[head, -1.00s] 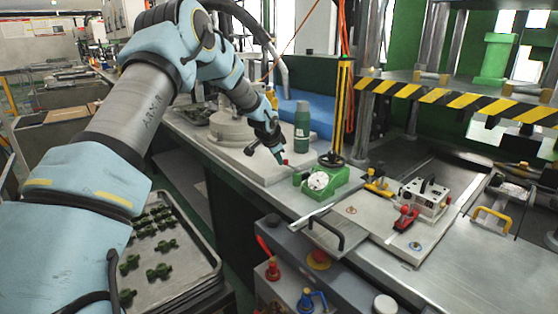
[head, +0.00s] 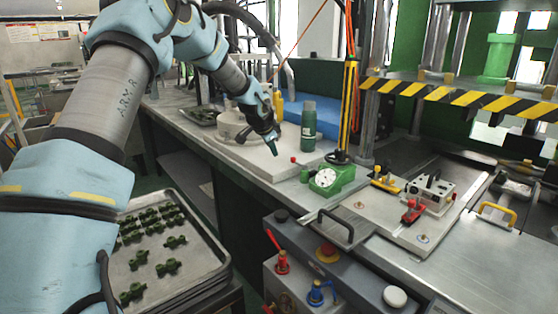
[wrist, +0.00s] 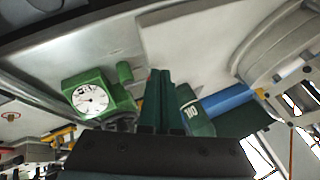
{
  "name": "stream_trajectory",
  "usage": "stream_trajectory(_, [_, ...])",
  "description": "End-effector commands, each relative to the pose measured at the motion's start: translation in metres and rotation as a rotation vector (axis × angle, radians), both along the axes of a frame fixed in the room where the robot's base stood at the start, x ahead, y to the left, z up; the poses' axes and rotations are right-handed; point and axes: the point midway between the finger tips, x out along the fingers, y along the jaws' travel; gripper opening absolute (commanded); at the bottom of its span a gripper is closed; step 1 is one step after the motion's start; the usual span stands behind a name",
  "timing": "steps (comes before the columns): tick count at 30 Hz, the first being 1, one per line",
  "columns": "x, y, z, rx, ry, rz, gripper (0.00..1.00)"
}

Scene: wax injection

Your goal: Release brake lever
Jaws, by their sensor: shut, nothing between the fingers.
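A green device with a white dial (head: 325,178) stands on the bench, with a black round handwheel (head: 338,158) behind it. A small red knob (head: 293,160) shows just left of the device. It may be the end of the brake lever, but I cannot tell for sure; the lever's shaft is hard to make out. My gripper (head: 274,150) is shut and empty, above the light plate to the left of the red knob and apart from it. In the wrist view, my closed dark green fingers (wrist: 160,90) point between the dial device (wrist: 92,98) and a green bottle (wrist: 195,115).
The green bottle (head: 308,127) stands behind the red knob. A control box with a red-handled lever (head: 272,240) and a blue valve (head: 317,294) is at the front. A tray (head: 215,262) of green parts lies at lower left. A striped press plate (head: 460,97) hangs at right.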

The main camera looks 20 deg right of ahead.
Motion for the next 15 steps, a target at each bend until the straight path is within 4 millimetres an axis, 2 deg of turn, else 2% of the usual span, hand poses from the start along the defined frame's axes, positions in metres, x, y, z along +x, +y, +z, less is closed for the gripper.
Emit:
stream_trajectory(6, [0.002,0.02,0.027,-0.002,-0.002,0.002,0.0])
stream_trajectory(15, [0.001,0.028,0.039,0.0,0.0,0.0,0.0])
